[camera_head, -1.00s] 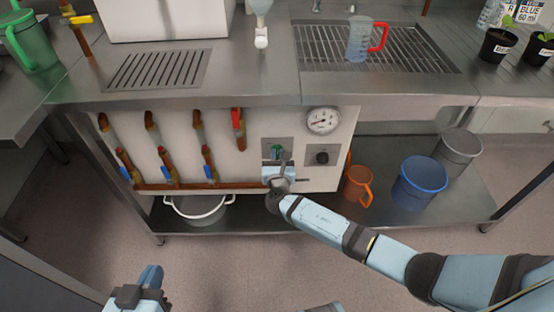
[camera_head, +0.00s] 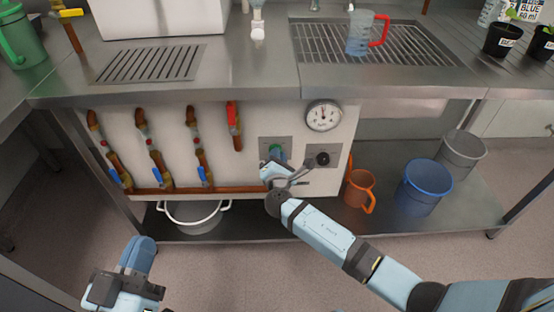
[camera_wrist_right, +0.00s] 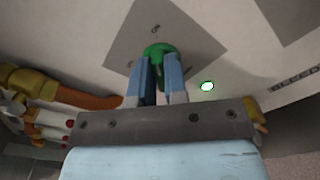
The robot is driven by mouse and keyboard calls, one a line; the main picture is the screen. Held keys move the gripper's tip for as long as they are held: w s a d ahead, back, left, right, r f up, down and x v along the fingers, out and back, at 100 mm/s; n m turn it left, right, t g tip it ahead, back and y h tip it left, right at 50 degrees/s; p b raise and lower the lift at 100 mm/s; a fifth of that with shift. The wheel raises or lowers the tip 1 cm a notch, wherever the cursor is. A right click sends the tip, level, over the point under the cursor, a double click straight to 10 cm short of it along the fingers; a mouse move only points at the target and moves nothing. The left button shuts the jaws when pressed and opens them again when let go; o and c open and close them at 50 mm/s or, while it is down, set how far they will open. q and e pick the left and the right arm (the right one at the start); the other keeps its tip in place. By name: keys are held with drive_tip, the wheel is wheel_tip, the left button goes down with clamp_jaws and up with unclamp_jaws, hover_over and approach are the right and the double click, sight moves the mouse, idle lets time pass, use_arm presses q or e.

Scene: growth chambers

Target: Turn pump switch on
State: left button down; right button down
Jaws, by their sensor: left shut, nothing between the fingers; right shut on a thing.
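The pump switch is a green knob (camera_wrist_right: 160,50) on a grey plate (camera_wrist_right: 125,30) on the white panel. It also shows in the head view (camera_head: 276,149), partly hidden by my right gripper. My right gripper (camera_wrist_right: 160,70) is shut on the green knob, one blue finger on each side of it. A small green lamp (camera_wrist_right: 207,86) right of the knob in the wrist view is lit. My left gripper (camera_head: 139,252) is shut and empty at the lower left of the head view, away from the panel.
A round gauge (camera_head: 323,116) and a black knob (camera_head: 322,159) are right of the switch. Pipes with blue-handled valves (camera_head: 160,175) and a red-handled valve (camera_head: 234,118) are left. An orange jug (camera_head: 360,190) and blue bucket (camera_head: 422,187) stand on the lower shelf.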

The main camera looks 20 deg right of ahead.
drive_tip(key=shift+f, duration=0.1)
idle(0.3)
drive_tip(key=c, duration=1.1)
unclamp_jaws()
drive_tip(key=shift+c, duration=0.2)
